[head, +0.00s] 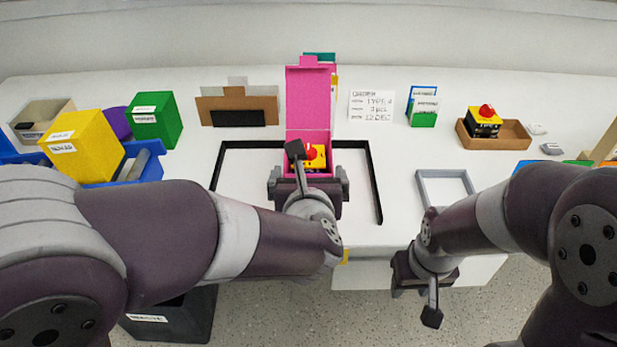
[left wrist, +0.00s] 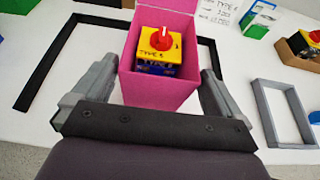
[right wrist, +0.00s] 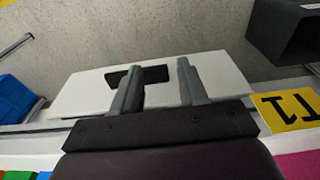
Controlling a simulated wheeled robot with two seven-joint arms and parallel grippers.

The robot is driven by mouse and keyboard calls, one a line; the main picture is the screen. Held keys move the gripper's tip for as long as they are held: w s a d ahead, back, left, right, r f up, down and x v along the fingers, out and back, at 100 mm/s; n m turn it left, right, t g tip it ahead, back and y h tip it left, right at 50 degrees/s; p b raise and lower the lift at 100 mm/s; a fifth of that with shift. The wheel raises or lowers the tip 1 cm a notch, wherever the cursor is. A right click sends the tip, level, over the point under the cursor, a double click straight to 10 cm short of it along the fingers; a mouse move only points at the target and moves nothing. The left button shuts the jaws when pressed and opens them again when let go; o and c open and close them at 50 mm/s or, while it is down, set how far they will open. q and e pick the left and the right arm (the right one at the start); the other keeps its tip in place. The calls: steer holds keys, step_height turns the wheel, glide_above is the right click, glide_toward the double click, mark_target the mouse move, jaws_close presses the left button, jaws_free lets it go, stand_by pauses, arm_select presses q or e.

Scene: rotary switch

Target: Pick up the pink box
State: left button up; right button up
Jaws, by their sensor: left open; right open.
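The pink box (head: 308,100) stands on the white table inside a black frame, with its tall lid raised at the back. A yellow and blue switch with a red knob (head: 312,155) sits inside it; the switch also shows in the left wrist view (left wrist: 158,48). My left gripper (head: 308,186) is open at the front of the box. In the left wrist view its fingers (left wrist: 158,95) stand on either side of the pink box (left wrist: 160,92), with a visible gap at least on the right. My right gripper (head: 428,275) is open and empty, low in front of the table's edge.
The black frame (head: 376,190) surrounds the box area. A grey frame (head: 422,190) lies to the right. A brown tray (head: 515,135) with another switch is at the right. Yellow (head: 90,145) and green (head: 155,122) boxes stand left. A brown carton (head: 237,104) and white sign (head: 371,105) stand behind.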

mark_target(308, 164)
arm_select(q)
steer(key=x, duration=0.5)
steer(key=shift+w+f+b, duration=0.1)
steer(key=shift+w+b, duration=0.15)
steer(key=shift+b, duration=0.1)
steer(key=shift+s, duration=0.1)
steer(key=shift+c, duration=0.3)
steer(key=c, duration=0.6)
steer(key=shift+r+p, duration=0.65)
steer(key=shift+r, duration=1.1)
steer(key=s+d+r+p, duration=0.1)
steer(key=s+d+r, duration=0.1)
steer(key=d, duration=0.1)
steer(key=s+d+r+p, duration=0.1)
steer(key=s+d+r, duration=0.1)
steer(key=d+r, duration=0.1)
steer(key=s+d+r+p, duration=0.1)
steer(key=s+d+r, duration=0.1)
steer(key=d, duration=0.2)
steer(key=shift+r, duration=0.35)
